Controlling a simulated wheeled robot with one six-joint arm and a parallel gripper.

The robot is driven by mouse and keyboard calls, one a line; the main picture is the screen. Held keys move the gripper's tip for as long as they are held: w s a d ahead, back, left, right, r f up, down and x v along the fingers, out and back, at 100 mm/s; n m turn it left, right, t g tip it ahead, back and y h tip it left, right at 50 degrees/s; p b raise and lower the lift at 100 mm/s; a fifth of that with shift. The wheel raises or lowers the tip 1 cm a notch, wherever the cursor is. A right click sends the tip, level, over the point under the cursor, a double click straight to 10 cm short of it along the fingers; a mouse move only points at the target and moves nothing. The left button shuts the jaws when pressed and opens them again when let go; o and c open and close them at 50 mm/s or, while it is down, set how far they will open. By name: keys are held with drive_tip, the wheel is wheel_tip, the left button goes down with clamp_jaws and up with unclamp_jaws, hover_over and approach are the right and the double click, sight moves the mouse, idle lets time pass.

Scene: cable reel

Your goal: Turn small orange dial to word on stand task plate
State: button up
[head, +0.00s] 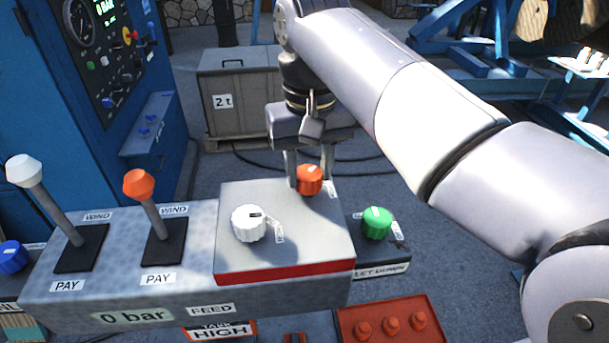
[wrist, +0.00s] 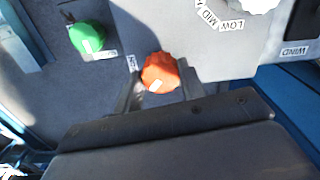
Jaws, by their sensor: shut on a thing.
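The small orange dial (head: 309,180) sits at the back right of the raised grey box on the console. My gripper (head: 308,172) reaches down from above with its fingers on either side of the dial and is shut on it. In the wrist view the orange dial (wrist: 160,72) shows a white mark toward my gripper (wrist: 160,90). A small label (wrist: 132,63) beside the dial is partly hidden and cannot be read fully. A red-edged plate (head: 222,331) low in front of the console reads "TANK HIGH", cut by the frame edge.
A white dial (head: 249,223) with LOW and MID labels is close by on the same box. A green dial (head: 377,222) stands to the right. Two levers, white-topped (head: 24,170) and orange-topped (head: 139,185), rise at left. A blue cabinet (head: 100,110) stands behind.

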drive_tip(key=shift+w+d+r, duration=0.1)
drive_tip(key=m+p, duration=0.2)
drive_tip(key=m, duration=0.2)
drive_tip(key=shift+m+p, duration=1.2)
drive_tip(key=shift+m, duration=1.2)
drive_tip(key=o, duration=0.6)
drive_tip(key=shift+d, duration=0.1)
drive_tip(key=o, duration=0.4)
drive_tip(key=shift+d, duration=0.2)
